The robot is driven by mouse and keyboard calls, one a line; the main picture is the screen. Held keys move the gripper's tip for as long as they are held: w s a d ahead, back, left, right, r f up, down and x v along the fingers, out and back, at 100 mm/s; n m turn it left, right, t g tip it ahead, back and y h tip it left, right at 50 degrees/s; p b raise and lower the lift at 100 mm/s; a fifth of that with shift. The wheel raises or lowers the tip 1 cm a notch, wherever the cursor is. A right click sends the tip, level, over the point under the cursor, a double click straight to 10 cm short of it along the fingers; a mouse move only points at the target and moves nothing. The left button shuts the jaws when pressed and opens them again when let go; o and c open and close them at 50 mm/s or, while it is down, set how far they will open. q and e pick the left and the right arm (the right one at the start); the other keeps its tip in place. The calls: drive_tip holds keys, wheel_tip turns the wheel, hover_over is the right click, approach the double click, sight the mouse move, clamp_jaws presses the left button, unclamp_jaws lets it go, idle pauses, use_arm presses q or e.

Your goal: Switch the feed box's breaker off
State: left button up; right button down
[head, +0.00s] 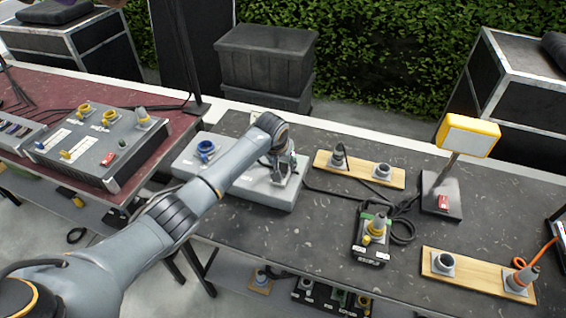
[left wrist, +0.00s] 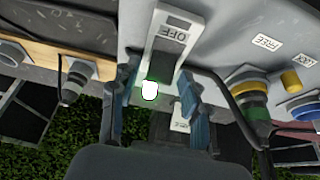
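The pale grey box (head: 262,194) stands at the left end of the dark table, with a blue socket (head: 205,149) on top; I take it for the feed box. My left gripper (head: 285,168) is over its right part. In the left wrist view, the breaker (left wrist: 180,30) shows a plate reading "OFF". My left gripper (left wrist: 160,82) is open there, its two blue-grey fingers apart on either side of the breaker's lower part. I cannot tell whether they touch it. A bright white-green light (left wrist: 150,90) shows between the fingers. The breaker's lever position is unclear. My right gripper is not in view.
A yellow-green plug (left wrist: 250,103) and its cable are close beside the gripper in the wrist view. A wooden board with sockets (head: 360,169) lies right of the box. A yellow-headed stand (head: 468,137) and a small black box (head: 372,246) are farther right. A grey panel (head: 105,148) sits left.

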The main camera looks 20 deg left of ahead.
use_arm(q)
clamp_jaws()
